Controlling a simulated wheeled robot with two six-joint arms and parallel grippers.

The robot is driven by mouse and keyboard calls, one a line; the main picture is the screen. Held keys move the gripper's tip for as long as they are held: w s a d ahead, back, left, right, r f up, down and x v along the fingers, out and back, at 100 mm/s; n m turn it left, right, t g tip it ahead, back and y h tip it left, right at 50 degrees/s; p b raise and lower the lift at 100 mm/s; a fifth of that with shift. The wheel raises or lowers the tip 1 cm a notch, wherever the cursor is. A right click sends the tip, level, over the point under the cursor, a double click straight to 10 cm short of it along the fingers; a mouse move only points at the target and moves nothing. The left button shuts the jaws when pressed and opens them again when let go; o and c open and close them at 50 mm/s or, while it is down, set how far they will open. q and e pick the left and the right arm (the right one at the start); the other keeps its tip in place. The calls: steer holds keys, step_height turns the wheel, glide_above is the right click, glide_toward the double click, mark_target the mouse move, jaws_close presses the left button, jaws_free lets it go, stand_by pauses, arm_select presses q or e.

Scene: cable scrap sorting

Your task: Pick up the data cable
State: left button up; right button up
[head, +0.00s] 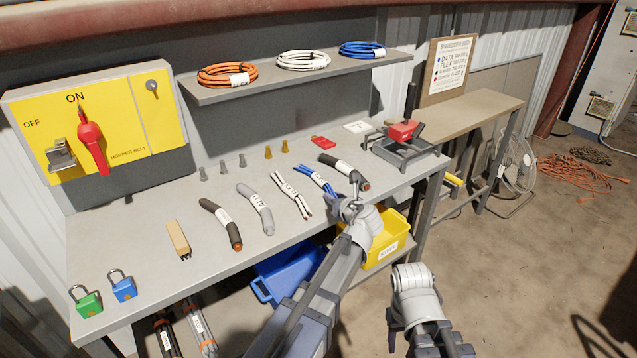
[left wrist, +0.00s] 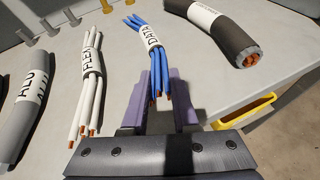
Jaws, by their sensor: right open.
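The data cable (head: 317,180) is a short bundle of blue wires with bare copper ends and a white DATA label. It lies on the grey workbench. In the left wrist view the data cable (left wrist: 150,45) runs toward me, its copper ends between my purple-grey fingers. My left gripper (head: 348,204) is open at the cable's near end, and its fingers also show in the left wrist view (left wrist: 160,100). I cannot tell whether they touch the cable. My right gripper (head: 392,338) is open and low, in front of the bench, away from the cable.
The white FLEX cable (head: 291,194) lies left of the data cable, and a thick black cable (head: 344,171) right of it. A grey ALU cable (head: 256,208) lies farther left. A yellow bin (head: 392,250) and a blue bin (head: 272,285) sit below the bench edge.

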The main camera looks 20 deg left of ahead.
arm_select(q)
jaws_close()
step_height(320, 180, up, 10)
steer(key=p, duration=1)
steer(key=shift+d, duration=0.1)
